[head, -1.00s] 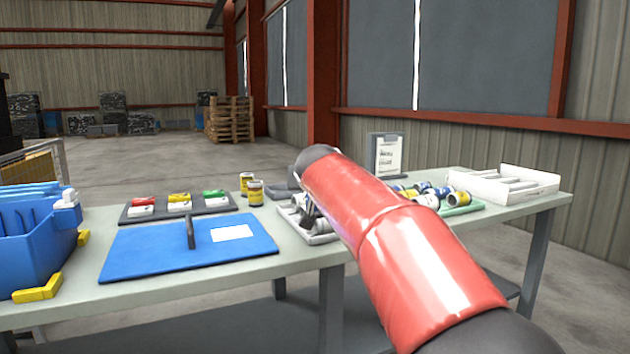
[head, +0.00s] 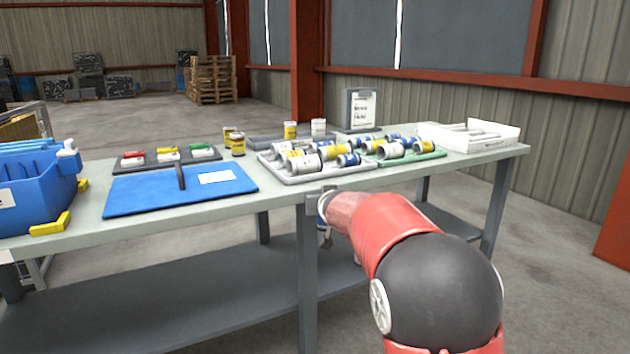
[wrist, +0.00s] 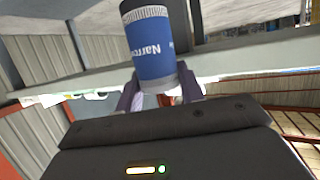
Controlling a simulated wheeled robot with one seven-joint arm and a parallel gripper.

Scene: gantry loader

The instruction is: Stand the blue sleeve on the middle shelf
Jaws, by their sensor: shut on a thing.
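The blue sleeve (wrist: 155,62) is a short cylinder with white print and a pale rim band. In the wrist view it sits between the two fingers of my gripper (wrist: 160,90), which is shut on it. In the head view my gripper (head: 324,225) is low in front of the table's near edge, mostly hidden by my red arm, and the sleeve cannot be made out clearly there. The grey lower shelf (head: 190,300) under the table looks bare where it shows. I cannot tell any shelf in view as the middle one.
The tabletop (head: 285,205) carries a blue bin (head: 30,195), a blue board (head: 140,190), a grey tray (head: 300,178) and a green tray (head: 425,160) of cylinders, and a white box (head: 490,145). A table leg (head: 307,265) stands close to my gripper. Open floor lies to the right.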

